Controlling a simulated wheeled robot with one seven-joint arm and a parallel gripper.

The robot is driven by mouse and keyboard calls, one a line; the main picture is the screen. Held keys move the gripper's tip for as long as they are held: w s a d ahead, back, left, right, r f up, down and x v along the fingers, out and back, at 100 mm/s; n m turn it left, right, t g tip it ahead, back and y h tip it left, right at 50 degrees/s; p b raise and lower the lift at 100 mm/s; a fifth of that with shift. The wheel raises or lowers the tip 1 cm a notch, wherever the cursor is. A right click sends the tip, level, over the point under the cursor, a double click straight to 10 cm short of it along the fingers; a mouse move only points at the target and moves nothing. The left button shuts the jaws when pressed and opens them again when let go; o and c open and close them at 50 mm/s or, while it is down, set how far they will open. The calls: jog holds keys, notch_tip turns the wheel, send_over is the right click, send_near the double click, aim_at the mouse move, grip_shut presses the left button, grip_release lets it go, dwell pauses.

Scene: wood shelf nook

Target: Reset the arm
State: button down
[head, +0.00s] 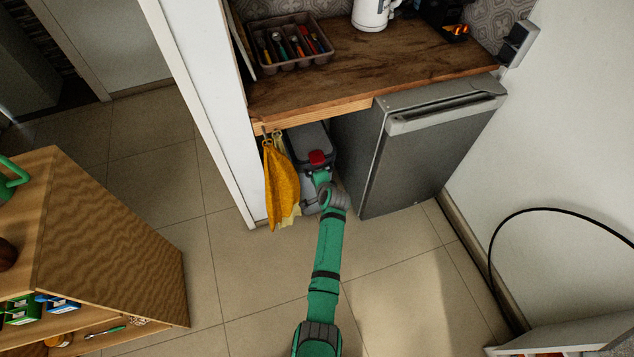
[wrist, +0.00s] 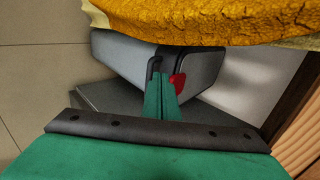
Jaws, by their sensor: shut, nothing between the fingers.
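My arm reaches forward to the space under the wooden counter, and my gripper (head: 319,174) is at its end there. In the wrist view my gripper (wrist: 166,82) has its green fingers together with nothing between them. The fingertips are in front of a grey box-like container (wrist: 122,58) with a dark edge. A small red part (wrist: 178,83) shows right beside the fingertips; I cannot tell whether they touch. In the head view the red part (head: 317,157) and the grey container (head: 308,138) sit just beyond my gripper, partly hidden by it.
A yellow cloth (head: 279,186) hangs left of my gripper. The wooden counter (head: 350,75) is above, with a cutlery tray (head: 262,58) and a white kettle (head: 371,14). A grey fridge (head: 408,150) stands right. A wooden shelf unit (head: 110,240) is at left. The tiled floor (head: 240,265) between is clear.

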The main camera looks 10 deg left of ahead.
jog(key=shift+v, duration=1.65)
jog(key=s+d+f+n+t+h, duration=0.15)
jog(key=s+d, duration=0.25)
jog(key=s, duration=0.4)
jog(key=s+d+n+t+h, duration=0.15)
jog(key=s+d, duration=0.25)
jog(key=s, duration=0.5)
jog(key=s+d+n, duration=0.2)
jog(key=s+d, duration=0.1)
jog(key=s, duration=0.5)
jog(key=s+d+r+n+t+h, duration=0.2)
jog(key=s+r+n+t, duration=0.2)
jog(key=s+r, duration=1.8)
notch_tip(320, 180, up, 2)
jog(key=n, duration=0.2)
jog(key=shift+s+d+n, duration=0.3)
jog(key=shift+n, duration=0.1)
jog(key=shift+r, duration=0.1)
